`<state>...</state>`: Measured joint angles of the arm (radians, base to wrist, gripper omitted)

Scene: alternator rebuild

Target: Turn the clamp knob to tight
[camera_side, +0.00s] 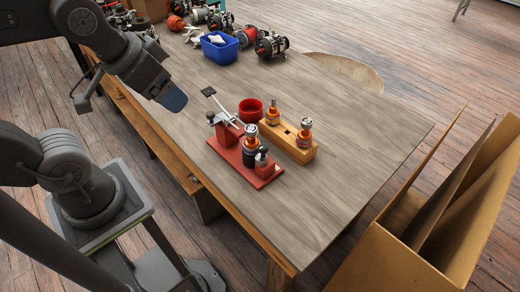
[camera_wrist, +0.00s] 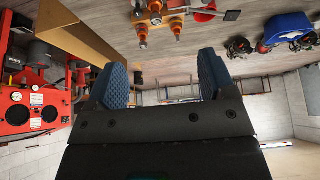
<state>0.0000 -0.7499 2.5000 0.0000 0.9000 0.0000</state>
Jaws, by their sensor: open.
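A red clamp fixture (camera_side: 262,176) stands on the workbench, carrying a rotor-like part with an orange band and metal top (camera_side: 250,140). A small dark knob (camera_side: 211,117) sits at the fixture's left end, and a thin lever with a flat black end (camera_side: 208,91) rises near it. I cannot tell for sure which part is the clamp knob, or how tight it is. My gripper (camera_side: 172,97) is above the bench, left of the fixture and apart from it. In the wrist view my gripper (camera_wrist: 161,75) shows two separated blue fingers with nothing between them.
A wooden block (camera_side: 298,149) with two similar parts stands right of the fixture, and a red bowl (camera_side: 250,108) behind it. A blue bin (camera_side: 219,50) and several alternators lie farther back. The bench front is clear. A cardboard box (camera_side: 400,262) stands beyond the right edge.

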